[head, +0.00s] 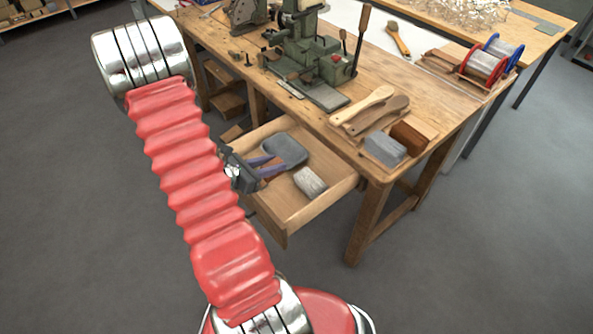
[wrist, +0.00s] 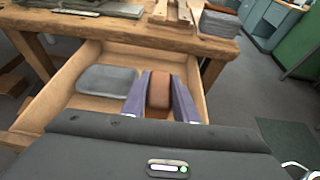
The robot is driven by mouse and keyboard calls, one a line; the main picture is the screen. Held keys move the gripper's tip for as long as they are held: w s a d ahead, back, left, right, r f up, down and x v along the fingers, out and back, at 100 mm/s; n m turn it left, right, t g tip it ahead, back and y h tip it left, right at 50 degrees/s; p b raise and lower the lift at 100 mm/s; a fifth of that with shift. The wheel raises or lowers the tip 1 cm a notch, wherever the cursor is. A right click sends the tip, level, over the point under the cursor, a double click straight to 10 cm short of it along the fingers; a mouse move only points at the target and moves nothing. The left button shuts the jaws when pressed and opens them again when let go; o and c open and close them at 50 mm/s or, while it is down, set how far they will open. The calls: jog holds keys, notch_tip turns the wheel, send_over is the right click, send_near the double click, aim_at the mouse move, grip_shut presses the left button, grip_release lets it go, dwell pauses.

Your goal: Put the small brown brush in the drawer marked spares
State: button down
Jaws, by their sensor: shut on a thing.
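The small brown brush (wrist: 159,91) is between the two purple fingers of my gripper (wrist: 160,105) in the wrist view. My gripper is shut on it. In the head view my gripper (head: 272,164) reaches over the open wooden drawer (head: 298,219), and I cannot make out the brown brush there. The drawer also shows in the wrist view (wrist: 68,78). It holds a grey dish-like piece (head: 285,149) and, in the head view, a pale grey bristle block (head: 310,182). I see no readable mark on the drawer. The gap between brush and drawer floor is unclear.
The workbench (head: 215,37) stands above the drawer, with a green machine (head: 305,55) on it. Wooden brush handles (head: 362,106), a grey block (head: 385,149) and a brown block (head: 411,137) lie near its front corner. The floor in front is clear.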

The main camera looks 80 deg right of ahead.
jog(key=shift+s+d, duration=0.1)
jog(key=shift+s, duration=0.5)
jog(key=shift+f, duration=0.1)
jog(key=shift+f, duration=2.8)
jog(key=shift+f, duration=2.1)
jog(key=shift+f, duration=0.65)
jog(key=c, duration=1.4)
grip_release()
jog(key=shift+f, duration=0.1)
